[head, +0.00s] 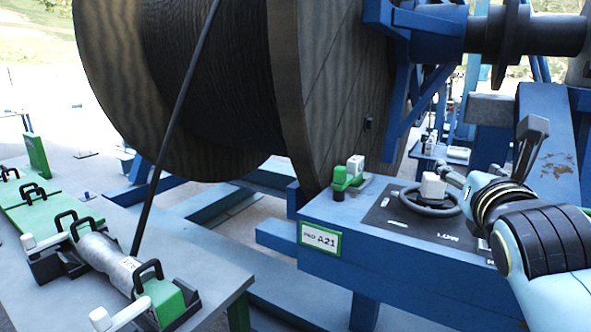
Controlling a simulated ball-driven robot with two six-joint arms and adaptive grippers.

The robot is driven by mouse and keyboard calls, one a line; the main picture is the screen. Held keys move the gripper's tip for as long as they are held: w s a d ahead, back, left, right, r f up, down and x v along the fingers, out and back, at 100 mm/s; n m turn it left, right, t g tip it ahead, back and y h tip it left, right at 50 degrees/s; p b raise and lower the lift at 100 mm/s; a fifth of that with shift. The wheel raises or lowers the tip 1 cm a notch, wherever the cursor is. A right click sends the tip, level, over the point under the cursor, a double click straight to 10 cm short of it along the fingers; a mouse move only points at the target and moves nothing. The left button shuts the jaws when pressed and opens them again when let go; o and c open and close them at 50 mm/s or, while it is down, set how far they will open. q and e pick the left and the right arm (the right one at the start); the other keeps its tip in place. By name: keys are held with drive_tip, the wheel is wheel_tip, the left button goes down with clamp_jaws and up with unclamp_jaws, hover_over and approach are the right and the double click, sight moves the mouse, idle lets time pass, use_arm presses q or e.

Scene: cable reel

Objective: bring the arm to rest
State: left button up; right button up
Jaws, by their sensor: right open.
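My right arm (545,240), light blue with black bands, comes in from the lower right. Its gripper (447,174) is small in the picture, open, and close to a dark handwheel (408,203) with a white block (433,186) at its middle. I cannot tell whether the fingers touch the wheel or the block. The handwheel sits on a dark panel on top of a blue frame (370,240) with a green-edged "PAD A21" sign (320,239). My left gripper is not in view.
A large wooden cable reel (335,80) fills the upper middle, with dark cable (205,80) wound on it. A grey lever (530,145) stands just behind my right arm. A bench (210,265) with clamps and a silver cylinder (105,262) is at left.

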drive_tip(key=s+d+f+m+g+y, duration=0.15)
drive_tip(key=s+f+m+g, duration=0.45)
drive_tip(key=s+f+m, duration=0.7)
drive_tip(key=s+a+f+m+g+y, duration=0.1)
drive_tip(key=s+f+m+g, duration=0.3)
drive_tip(key=s+m, duration=0.5)
drive_tip(key=s+f+m+g+y, duration=0.1)
drive_tip(key=s+f+m+g, duration=0.2)
drive_tip(key=s+m, duration=0.6)
wheel_tip(320, 180, down, 32)
drive_tip(key=s+d+g+b, duration=0.1)
drive_tip(key=s+d+b, duration=0.1)
drive_tip(key=b, duration=0.5)
use_arm(q)
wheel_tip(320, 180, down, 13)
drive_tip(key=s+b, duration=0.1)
drive_tip(key=b, duration=0.4)
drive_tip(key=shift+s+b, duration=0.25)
drive_tip(key=shift+b, duration=0.1)
use_arm(e)
drive_tip(key=s+d+f+g, duration=0.1)
drive_tip(key=s+f, duration=1.8)
drive_tip(key=f, duration=0.3)
drive_tip(key=shift+d+f+g, duration=0.15)
drive_tip(key=shift+f+g, duration=0.1)
drive_tip(key=shift+g, duration=0.05)
